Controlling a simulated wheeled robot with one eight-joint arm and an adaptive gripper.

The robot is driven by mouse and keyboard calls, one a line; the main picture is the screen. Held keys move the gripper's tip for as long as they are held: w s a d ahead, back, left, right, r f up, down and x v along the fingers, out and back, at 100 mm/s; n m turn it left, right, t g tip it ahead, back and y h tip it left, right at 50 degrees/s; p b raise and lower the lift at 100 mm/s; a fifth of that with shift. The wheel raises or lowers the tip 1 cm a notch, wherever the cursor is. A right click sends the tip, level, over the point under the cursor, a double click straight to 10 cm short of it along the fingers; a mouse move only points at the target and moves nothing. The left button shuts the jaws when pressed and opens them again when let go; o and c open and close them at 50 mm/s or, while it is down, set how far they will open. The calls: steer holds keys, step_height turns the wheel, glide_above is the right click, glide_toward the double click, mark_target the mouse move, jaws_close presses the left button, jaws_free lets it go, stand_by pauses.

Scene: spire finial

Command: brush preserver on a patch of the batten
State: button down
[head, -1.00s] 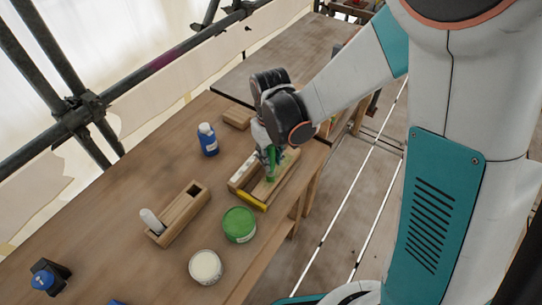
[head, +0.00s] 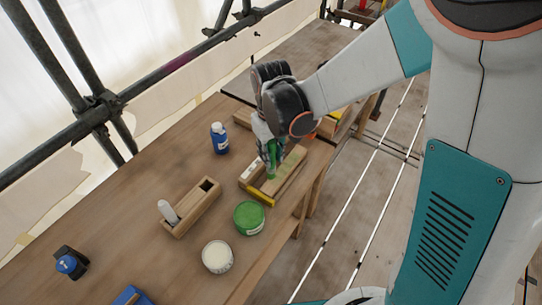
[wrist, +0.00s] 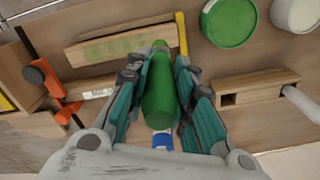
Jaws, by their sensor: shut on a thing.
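My gripper (wrist: 158,95) is shut on a green-handled brush (wrist: 158,95), which also shows in the head view (head: 271,155). The batten (wrist: 98,50) is a pale wooden strip lying on the workbench; it also shows in the head view (head: 293,161). A faint green patch (wrist: 115,47) marks its face. The brush's far end overlaps the batten's edge near its right end in the wrist view; I cannot tell whether the bristles touch it. A green-topped can (head: 249,217) stands near the batten and also shows in the wrist view (wrist: 228,22).
A slotted wooden block (head: 192,208) holds a white cylinder. A white-topped tin (head: 217,256) and a blue bottle (head: 219,138) stand nearby. An orange clamp (wrist: 45,80) is at the left.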

mark_target(271, 143)
steer(key=shift+r+p, duration=0.75)
steer(key=shift+r, duration=0.7)
